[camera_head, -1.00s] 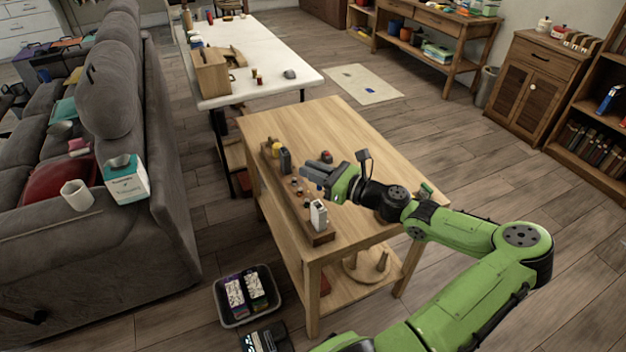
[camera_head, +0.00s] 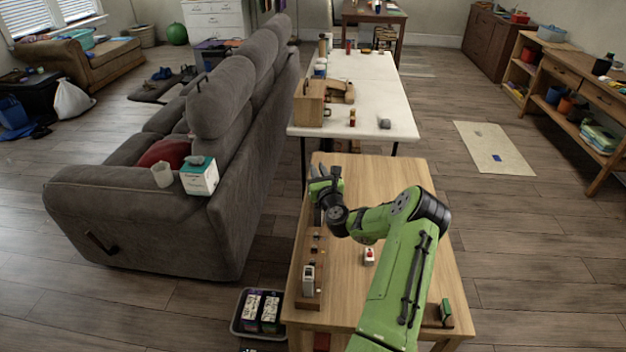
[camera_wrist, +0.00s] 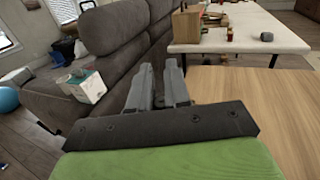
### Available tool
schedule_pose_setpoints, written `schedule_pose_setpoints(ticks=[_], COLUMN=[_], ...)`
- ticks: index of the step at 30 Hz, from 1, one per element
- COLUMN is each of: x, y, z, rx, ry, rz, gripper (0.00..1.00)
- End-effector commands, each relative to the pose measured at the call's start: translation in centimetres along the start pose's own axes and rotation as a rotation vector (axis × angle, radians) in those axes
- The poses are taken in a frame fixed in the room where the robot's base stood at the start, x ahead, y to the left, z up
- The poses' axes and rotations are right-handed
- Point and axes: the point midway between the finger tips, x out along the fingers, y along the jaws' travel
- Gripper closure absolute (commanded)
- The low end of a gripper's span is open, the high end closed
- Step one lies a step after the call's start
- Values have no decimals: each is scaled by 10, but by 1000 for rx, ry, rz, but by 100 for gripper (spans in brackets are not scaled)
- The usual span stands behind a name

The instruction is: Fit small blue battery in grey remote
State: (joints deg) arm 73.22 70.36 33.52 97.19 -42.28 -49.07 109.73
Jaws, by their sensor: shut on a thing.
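My gripper (camera_head: 322,172) is over the far left corner of the near wooden table. Its two grey fingers show close together in the wrist view (camera_wrist: 159,72). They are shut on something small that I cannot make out. I cannot pick out the small blue battery in any view. A narrow wooden block (camera_head: 318,262) lies along the table's left edge, partly hidden by my arm. A pale grey upright object (camera_head: 308,281) with a dark face stands at its near end; I cannot tell whether it is the grey remote. Small dark pieces (camera_head: 316,240) sit farther along the block.
The wooden table (camera_head: 400,270) also bears a red-and-white item (camera_head: 369,256) and a green item (camera_head: 446,312). A white table (camera_head: 385,100) with a wooden box (camera_head: 310,104) stands beyond. A grey sofa (camera_head: 225,150) is left; a bin (camera_head: 262,312) sits on the floor.

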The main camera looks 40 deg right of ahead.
Motion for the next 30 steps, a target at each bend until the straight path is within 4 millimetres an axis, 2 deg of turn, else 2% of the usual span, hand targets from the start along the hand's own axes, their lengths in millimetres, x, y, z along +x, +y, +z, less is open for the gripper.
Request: schedule_pose_setpoints(ticks=[15, 30], x=[1, 1], y=[-2, -2], z=[2, -53], rx=[4, 3], ry=[1, 1], rz=[-10, -11], gripper=[100, 100])
